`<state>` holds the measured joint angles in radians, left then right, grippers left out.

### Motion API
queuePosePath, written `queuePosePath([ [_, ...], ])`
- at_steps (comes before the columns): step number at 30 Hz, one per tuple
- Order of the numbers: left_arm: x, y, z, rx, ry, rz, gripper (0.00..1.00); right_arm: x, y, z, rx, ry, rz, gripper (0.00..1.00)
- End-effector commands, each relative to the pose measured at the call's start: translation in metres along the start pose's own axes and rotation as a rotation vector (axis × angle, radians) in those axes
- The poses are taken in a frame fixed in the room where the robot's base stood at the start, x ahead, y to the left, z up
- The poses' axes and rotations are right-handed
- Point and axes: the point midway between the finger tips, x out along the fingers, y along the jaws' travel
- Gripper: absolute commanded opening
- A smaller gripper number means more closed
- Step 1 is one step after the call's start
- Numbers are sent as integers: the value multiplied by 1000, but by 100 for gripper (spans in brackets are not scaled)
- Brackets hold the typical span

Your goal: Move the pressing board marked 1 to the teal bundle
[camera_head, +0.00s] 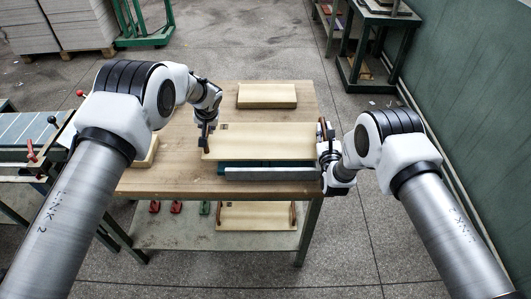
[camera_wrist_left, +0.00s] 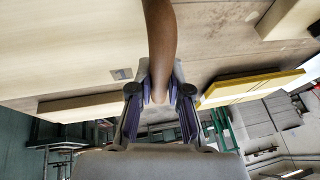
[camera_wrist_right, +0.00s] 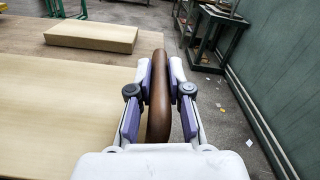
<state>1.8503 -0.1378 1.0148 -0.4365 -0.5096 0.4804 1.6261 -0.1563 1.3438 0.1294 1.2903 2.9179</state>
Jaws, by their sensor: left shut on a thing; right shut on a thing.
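My left gripper (camera_head: 206,128) is shut on the left handle, which shows close up in the left wrist view (camera_wrist_left: 160,45). My right gripper (camera_head: 326,136) is shut on the right handle, also clear in the right wrist view (camera_wrist_right: 159,95). The teal bundle (camera_head: 232,165) shows only as a strip at the board's front edge; the board hides the rest. I cannot tell whether they touch.
A pale board (camera_head: 267,95) lies at the table's back and another block (camera_head: 148,154) at its left. A grey-green bar (camera_head: 272,173) lies along the front. A handled board (camera_head: 256,216) and red and green clamps sit on the lower shelf. A machine (camera_head: 30,132) stands left.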

Motion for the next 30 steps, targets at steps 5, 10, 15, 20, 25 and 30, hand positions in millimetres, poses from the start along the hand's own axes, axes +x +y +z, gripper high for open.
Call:
queuePosePath([
  [5, 0, -1, 0, -1, -1, -1, 42, 0, -1, 0, 0, 1, -3, 43],
  [10, 0, 0, 0, 0, 0, 0, 42, 0, -1, 0, 0, 0, -1, 43],
  [15, -13, 0, -1, 0, 1, 0, 42, 0, 0, 0, 0, 0, -1, 43],
  [20, -49, 0, -1, 1, 3, -1, 42, 0, 0, 0, 0, 0, 0, 43],
  [25, -93, -1, -1, 0, 3, -1, 42, 0, 0, 0, 0, 0, 0, 43],
  [30, -117, 0, 0, -1, 1, -1, 42, 0, 0, 0, 0, 0, 0, 43],
])
